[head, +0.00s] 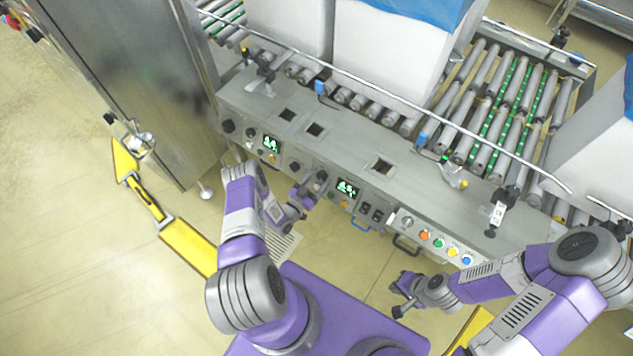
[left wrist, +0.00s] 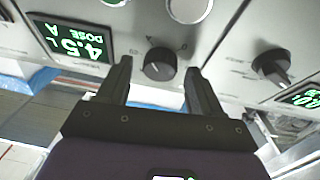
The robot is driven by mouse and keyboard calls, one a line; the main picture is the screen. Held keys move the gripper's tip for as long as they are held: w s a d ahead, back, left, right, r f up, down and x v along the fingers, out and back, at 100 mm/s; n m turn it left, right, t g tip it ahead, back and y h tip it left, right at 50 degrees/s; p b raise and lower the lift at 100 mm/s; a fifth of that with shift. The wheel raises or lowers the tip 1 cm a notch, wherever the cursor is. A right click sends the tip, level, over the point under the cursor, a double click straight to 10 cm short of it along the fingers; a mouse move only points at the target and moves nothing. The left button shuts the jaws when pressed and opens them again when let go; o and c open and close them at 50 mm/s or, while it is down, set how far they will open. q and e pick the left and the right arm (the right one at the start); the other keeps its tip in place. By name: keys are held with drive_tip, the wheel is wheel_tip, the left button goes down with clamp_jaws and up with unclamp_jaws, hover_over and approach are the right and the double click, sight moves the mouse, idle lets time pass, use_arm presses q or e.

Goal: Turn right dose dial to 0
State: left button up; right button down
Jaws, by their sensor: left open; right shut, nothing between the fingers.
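The right dose dial (left wrist: 160,65) is a round black knob on the grey control panel, with small printed marks around it. In the left wrist view it sits between the two spread fingers of my left gripper (left wrist: 157,88), which appear apart from it. The display beside it (left wrist: 80,42) reads 4.5 with the word DOSE and shows upside down; it is also in the head view (head: 347,188). In the head view my left gripper (head: 306,195) is open close to the panel front. My right gripper (head: 400,300) is shut and empty, low and away from the panel.
A second black dial (left wrist: 271,68) and another green display (head: 271,143) are further left along the panel. Coloured buttons (head: 438,243) line its right end. Roller conveyors (head: 500,90) and white boxes with blue liners (head: 385,45) stand behind. Yellow floor barriers (head: 188,247) are at left.

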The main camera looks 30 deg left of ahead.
use_arm(q)
drive_tip(key=c, duration=1.1)
drive_tip(key=shift+o, duration=0.2)
drive_tip(key=shift+n, duration=0.3)
